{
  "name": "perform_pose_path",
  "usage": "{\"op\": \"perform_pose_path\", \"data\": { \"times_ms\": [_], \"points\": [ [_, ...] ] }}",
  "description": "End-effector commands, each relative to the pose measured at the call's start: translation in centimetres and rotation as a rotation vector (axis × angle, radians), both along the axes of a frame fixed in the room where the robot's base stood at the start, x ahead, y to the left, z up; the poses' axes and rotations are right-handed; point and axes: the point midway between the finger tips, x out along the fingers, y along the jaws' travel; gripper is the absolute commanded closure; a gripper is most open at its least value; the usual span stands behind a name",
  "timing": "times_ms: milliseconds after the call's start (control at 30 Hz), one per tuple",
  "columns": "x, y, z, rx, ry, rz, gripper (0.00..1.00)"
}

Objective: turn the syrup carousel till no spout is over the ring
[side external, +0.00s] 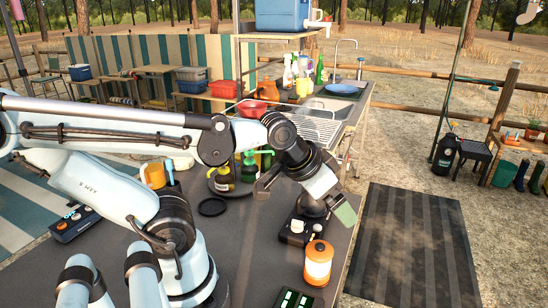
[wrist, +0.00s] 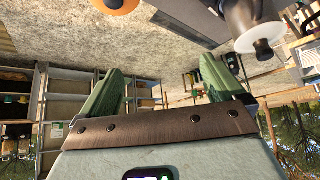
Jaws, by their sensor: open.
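The syrup carousel (side external: 246,175) stands on the dark table, left of centre in the side view. It holds bottles with green and dark tops, partly behind my arm. A thin black ring (side external: 212,207) lies on the table just in front of it. I cannot tell whether a spout is over the ring. My gripper (side external: 345,211) is well to the right of the carousel, above the table's right edge and pointing down to the right. In the wrist view my gripper (wrist: 165,88) has its two green fingers spread apart with nothing between them. The carousel is not recognisable there.
An orange and white lantern (side external: 318,264) and a dark appliance (side external: 298,229) stand near my gripper. An orange mug (side external: 153,174) stands left of the carousel. A dish rack (side external: 305,125) lies behind. A control box (side external: 75,225) is at the left. Bare tabletop lies in front of the ring.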

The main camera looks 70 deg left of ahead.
Motion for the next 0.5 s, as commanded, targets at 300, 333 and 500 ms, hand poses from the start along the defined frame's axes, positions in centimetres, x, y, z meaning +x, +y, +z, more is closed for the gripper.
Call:
{"op": "perform_pose_path", "data": {
  "times_ms": [300, 333, 500],
  "points": [
    [0.9, 8.0, 3.3, -0.067, 0.078, 0.438, 0.28],
    [0.9, 9.6, 4.0, -0.079, 0.091, 0.525, 0.28],
    [-1.1, 19.1, 7.5, -0.143, 0.146, 1.034, 0.28]
  ]
}}
